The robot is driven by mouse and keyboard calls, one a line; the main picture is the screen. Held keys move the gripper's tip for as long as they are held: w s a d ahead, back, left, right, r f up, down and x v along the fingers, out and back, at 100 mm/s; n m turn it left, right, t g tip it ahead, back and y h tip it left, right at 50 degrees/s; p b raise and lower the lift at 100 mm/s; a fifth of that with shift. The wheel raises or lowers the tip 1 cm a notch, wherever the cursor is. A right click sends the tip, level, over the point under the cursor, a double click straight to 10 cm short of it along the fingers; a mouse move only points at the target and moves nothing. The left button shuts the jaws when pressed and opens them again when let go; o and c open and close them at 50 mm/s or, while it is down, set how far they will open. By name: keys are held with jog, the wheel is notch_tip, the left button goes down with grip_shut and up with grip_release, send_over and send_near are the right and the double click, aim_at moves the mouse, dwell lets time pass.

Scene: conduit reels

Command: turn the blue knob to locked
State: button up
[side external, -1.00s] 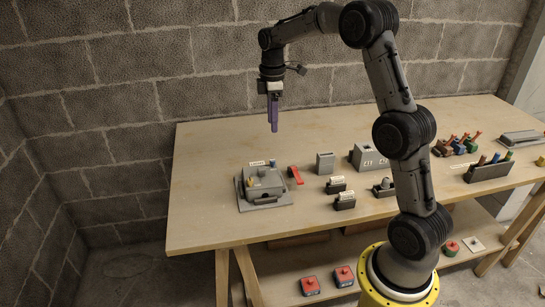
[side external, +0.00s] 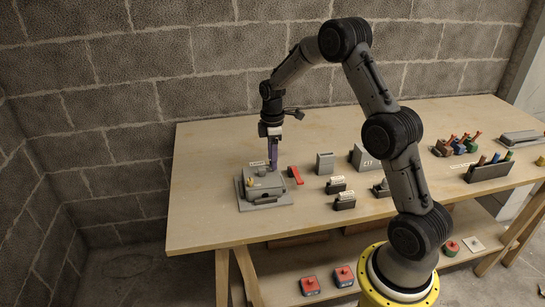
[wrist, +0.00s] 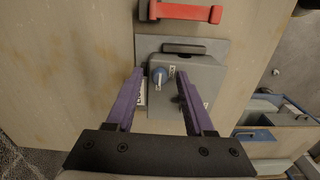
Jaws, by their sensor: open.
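The grey box also stands at the left of the table in the side view (side external: 266,189). My gripper (wrist: 157,82) is open, with two purple fingers apart and nothing between them. In the side view my gripper (side external: 273,165) is over the back of the box. Small white labels lie beside the knob, but I cannot read them. A dark round part (wrist: 178,99) shows near the right fingertip.
A red handle (side external: 295,174) stands just right of the box. A grey block (side external: 325,162) and small labelled black holders (side external: 344,201) are farther right. The table's front left (side external: 205,225) is clear.

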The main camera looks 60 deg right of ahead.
grip_shut()
jog(key=shift+m, duration=0.3)
dwell(0.3)
jog(key=m, duration=1.3)
jog(key=shift+r, duration=0.1)
jog(key=shift+m, duration=2.1)
